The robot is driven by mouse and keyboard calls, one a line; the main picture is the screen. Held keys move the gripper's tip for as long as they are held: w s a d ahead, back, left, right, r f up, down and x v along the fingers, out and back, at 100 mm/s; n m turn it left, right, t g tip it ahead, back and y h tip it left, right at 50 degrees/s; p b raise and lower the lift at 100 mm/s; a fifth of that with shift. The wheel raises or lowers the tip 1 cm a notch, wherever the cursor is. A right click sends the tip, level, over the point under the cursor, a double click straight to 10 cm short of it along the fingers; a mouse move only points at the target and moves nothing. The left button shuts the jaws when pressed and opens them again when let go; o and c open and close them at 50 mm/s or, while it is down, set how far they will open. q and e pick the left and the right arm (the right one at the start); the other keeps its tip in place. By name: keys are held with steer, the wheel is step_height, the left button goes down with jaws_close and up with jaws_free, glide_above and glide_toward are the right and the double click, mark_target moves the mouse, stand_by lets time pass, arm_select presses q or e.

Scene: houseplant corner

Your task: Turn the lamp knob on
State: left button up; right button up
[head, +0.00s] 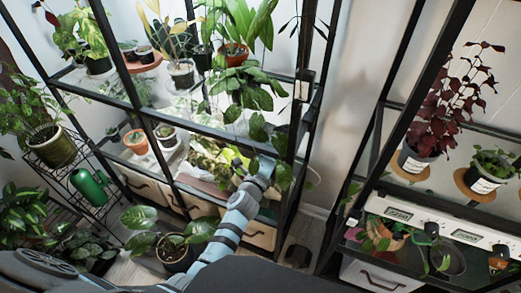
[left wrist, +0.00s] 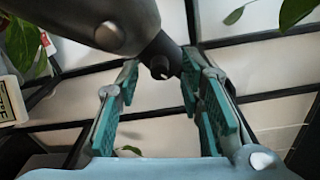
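In the left wrist view a dark grey lamp-like fitting (left wrist: 115,25) hangs from the top, with a dark arm ending in a small round knob (left wrist: 160,67). My left gripper (left wrist: 160,100) has its teal-padded fingers spread apart, one on each side below the knob. The knob shows in the gap between them, and I see no finger closed on it. In the head view my left arm reaches up to the middle shelf unit, and the left gripper (head: 265,172) is partly hidden among leaves. The lamp knob cannot be made out there. My right gripper is not in view.
A black-framed shelf post (head: 300,130) with a small device (head: 303,85) stands just right of the gripper. Leafy plants (head: 240,90) hang close above. A potted plant (head: 175,252) stands on the floor beside my arm. Another shelf unit with a red-leaved plant (head: 440,110) stands at right.

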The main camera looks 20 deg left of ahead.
arm_select(q)
steer(key=s+a+n+p, duration=0.1)
steer(key=s+n+p, duration=0.6)
steer(key=s+n, duration=0.9)
steer(key=s+a+f+n+g+p, duration=0.1)
steer(key=s+a+f+g, duration=0.1)
steer(key=f, duration=0.3)
steer(key=s+a+f+n+g+y+p, duration=0.1)
steer(key=s+f+g, duration=0.2)
steer(key=s+f, duration=0.1)
steer(key=s+a+f+n+g+p, duration=0.1)
steer(key=s+a+f+g, duration=0.1)
steer(key=f, duration=0.4)
steer(key=shift+s+a+f+n+g, duration=0.3)
steer(key=shift+s+a+f+g, duration=0.1)
steer(key=shift+s, duration=0.1)
